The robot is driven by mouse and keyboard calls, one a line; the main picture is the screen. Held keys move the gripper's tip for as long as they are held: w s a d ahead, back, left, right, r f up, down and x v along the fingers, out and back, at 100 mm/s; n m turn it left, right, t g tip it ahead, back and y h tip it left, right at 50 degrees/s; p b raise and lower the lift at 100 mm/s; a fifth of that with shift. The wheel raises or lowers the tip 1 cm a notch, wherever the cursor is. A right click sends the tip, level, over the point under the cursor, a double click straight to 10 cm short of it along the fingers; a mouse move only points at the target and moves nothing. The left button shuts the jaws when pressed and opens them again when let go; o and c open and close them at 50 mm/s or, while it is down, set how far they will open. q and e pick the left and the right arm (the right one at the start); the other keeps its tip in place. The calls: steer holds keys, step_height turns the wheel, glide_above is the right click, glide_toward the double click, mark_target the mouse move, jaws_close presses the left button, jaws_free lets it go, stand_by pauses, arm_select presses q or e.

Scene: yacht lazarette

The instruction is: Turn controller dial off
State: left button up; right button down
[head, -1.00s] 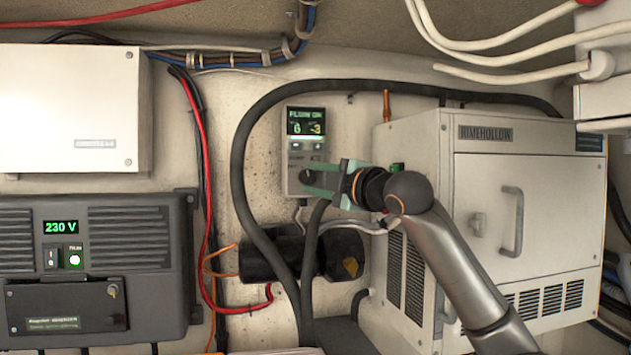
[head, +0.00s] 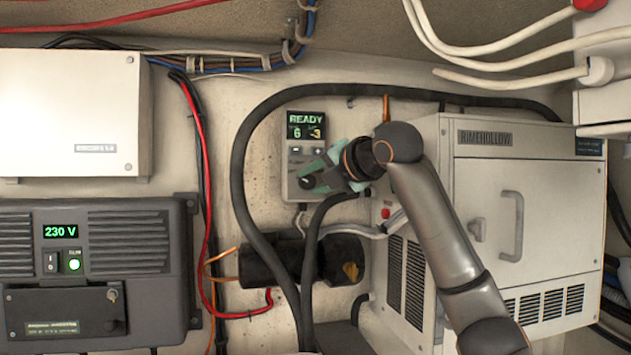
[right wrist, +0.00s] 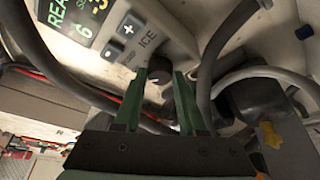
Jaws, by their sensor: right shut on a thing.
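The controller (head: 305,153) is a small grey box on the back wall with a lit green display reading READY, with 6 and -3 below it, and two small buttons. Its black round dial (head: 307,183) is on the lower part of the face. My right gripper (head: 312,180) reaches in from the right, tilted, with its green fingers on the dial. In the right wrist view the dial (right wrist: 159,72) sits between the two fingertips (right wrist: 160,80), and the gripper is shut on it. The dial's pointer mark cannot be made out. My left gripper is not in view.
A white cabinet (head: 530,180) with a handle stands right of the controller. A thick black hose (head: 240,170) loops around the controller's left side. A dark pump-like cylinder (head: 270,262) sits below. A dark 230 V unit (head: 90,225) is at left.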

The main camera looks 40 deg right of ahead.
steer(key=shift+n+g, duration=0.3)
steer(key=shift+n, duration=0.2)
steer(key=shift+c, duration=2.4)
jaws_free()
steer(key=shift+s, duration=0.1)
steer(key=b+v, duration=0.1)
steer(key=v, duration=1.1)
steer(key=shift+b, duration=0.3)
steer(key=shift+s+a, duration=0.15)
